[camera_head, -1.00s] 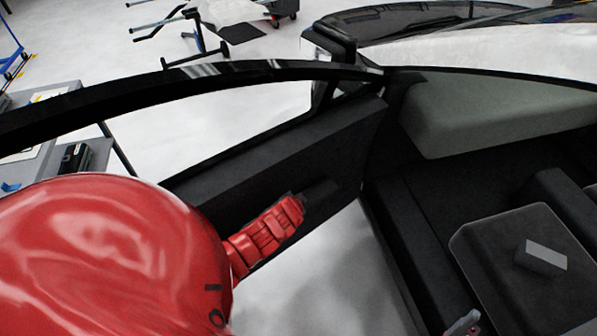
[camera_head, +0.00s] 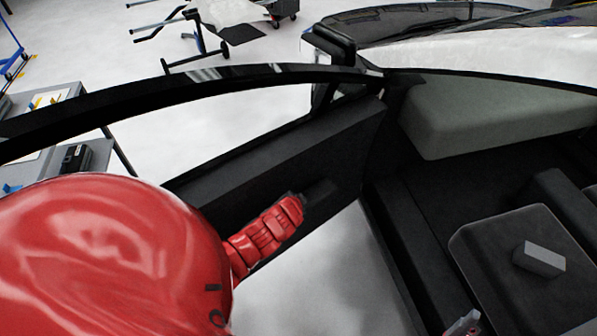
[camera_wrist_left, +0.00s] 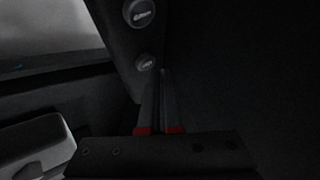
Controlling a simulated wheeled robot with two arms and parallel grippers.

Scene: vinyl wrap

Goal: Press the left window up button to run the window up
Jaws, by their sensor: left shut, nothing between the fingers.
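In the left wrist view two dark round buttons with pale symbols sit on a black panel. The upper button (camera_wrist_left: 139,13) is larger in view; the lower button (camera_wrist_left: 147,62) is just above my fingertips. I cannot tell which raises the window, nor whether the fingertips touch the lower one. My left gripper (camera_wrist_left: 160,76) is shut and empty. In the head view my left gripper (camera_head: 302,199) is at the dark inner panel of the open door (camera_head: 345,150); the buttons cannot be made out there. A small part of what looks like my right gripper (camera_head: 465,323) shows at the bottom edge.
The curved door frame (camera_head: 200,80) arches over my left arm. A seat (camera_head: 510,260) with a grey block (camera_head: 539,258) on it is at the right, below the dashboard (camera_head: 490,115). Pale floor shows between the door and the seat.

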